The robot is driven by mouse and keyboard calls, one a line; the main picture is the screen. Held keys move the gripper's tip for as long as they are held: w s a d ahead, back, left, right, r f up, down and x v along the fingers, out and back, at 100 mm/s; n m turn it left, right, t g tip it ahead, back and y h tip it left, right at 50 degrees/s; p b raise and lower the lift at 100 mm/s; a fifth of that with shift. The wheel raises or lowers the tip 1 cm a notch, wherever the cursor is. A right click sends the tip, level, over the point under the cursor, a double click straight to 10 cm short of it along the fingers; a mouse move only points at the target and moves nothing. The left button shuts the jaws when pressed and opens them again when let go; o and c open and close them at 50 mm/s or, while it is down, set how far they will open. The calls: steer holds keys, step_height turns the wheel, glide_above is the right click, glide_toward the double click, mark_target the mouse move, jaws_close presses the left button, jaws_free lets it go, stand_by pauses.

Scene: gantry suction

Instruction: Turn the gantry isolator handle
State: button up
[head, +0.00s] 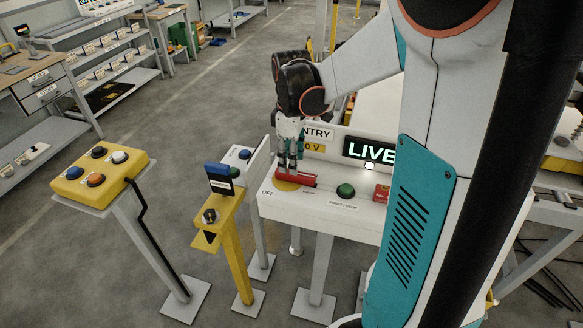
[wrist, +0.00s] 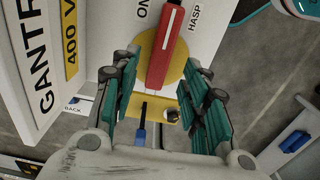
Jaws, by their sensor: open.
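The isolator handle (head: 306,181) is a red bar on a yellow disc (head: 284,186), on top of the white isolator box (head: 330,212). In the wrist view the red handle (wrist: 171,32) runs up from the yellow disc (wrist: 150,62), between the labels ON and HASP. My gripper (head: 290,164) points down just above the handle's left part in the head view. Its teal fingers (wrist: 161,75) are open in the wrist view, one on each side of the handle's near end. I cannot tell whether they touch it.
A lit LIVE sign (head: 369,151) stands behind the box. A green button (head: 345,190) and a red block (head: 382,193) sit right of the handle. A yellow post with a key switch (head: 210,216) and a yellow button box (head: 100,172) stand to the left.

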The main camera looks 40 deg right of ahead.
step_height(320, 180, up, 7)
stand_by(0.3)
stand_by(0.4)
